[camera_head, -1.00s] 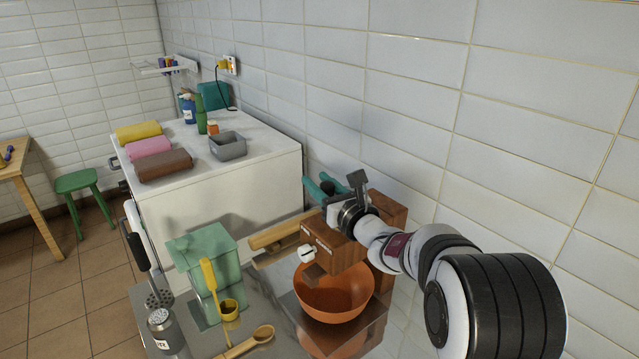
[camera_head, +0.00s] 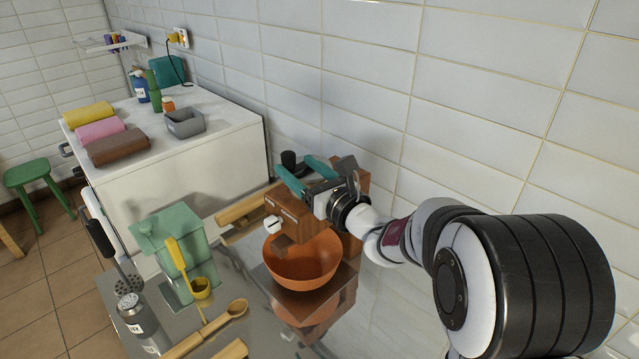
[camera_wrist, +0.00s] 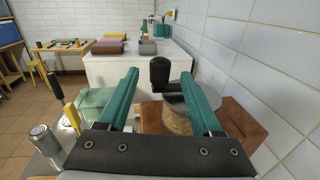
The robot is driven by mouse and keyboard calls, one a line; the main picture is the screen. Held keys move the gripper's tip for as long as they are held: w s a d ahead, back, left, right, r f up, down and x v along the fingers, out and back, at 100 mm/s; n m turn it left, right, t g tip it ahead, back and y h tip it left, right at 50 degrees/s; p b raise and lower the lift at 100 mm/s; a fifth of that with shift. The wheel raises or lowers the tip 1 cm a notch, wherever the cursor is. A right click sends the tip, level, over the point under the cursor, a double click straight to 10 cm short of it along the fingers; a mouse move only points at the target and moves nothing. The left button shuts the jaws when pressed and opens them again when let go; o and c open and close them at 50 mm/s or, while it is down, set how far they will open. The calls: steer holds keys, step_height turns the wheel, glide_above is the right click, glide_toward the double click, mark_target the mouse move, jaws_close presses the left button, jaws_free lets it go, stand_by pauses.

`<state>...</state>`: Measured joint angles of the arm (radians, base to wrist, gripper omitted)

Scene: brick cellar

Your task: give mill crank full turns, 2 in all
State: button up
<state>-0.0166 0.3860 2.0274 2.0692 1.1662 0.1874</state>
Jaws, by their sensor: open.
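The mill has a brown wooden body (camera_head: 296,215) with a white knob (camera_head: 272,225) on its front. Its crank has an upright black handle (camera_head: 288,158), which also shows in the wrist view (camera_wrist: 160,74) above a round grey top (camera_wrist: 174,103). My gripper (camera_head: 294,167) is open above the mill, its teal fingers pointing toward the handle. In the wrist view the handle stands between the two fingertips, with a gap on each side, and seems slightly beyond them. The crank arm is mostly hidden by my gripper.
A tiled wall (camera_head: 370,90) is close behind.

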steer(key=v, duration=0.8)
steer(key=shift+s, duration=0.2)
steer(key=shift+d, duration=0.1)
steer(key=s+a+f+n+g, duration=0.1)
steer(key=s+a+n+g, duration=0.3)
steer(key=s, duration=0.3)
steer(key=s+a+f+n+g+y, duration=0.1)
steer(key=s+a+f+n+g, duration=0.1)
steer(key=s+n+g, duration=0.35)
steer(key=s+a+f+n+g, duration=0.1)
steer(key=s+a+n+g, duration=0.15)
steer(key=s+n, duration=0.4)
steer(key=s+d+f+n+g+h, duration=0.1)
steer(key=s+d+f+n+h, duration=0.2)
steer(key=s+d, duration=0.4)
steer(key=s+d+f+n+g+h, duration=0.1)
steer(key=s+d+f+n+h, duration=0.3)
steer(key=s+d+f+h, duration=0.1)
steer(key=s+d+h, duration=0.1)
steer(key=s+d, duration=0.1)
steer(key=shift+s+n+g+h, duration=0.25)
steer(key=shift+n+g+h, duration=0.05)
steer(key=shift+g+h, duration=0.1)
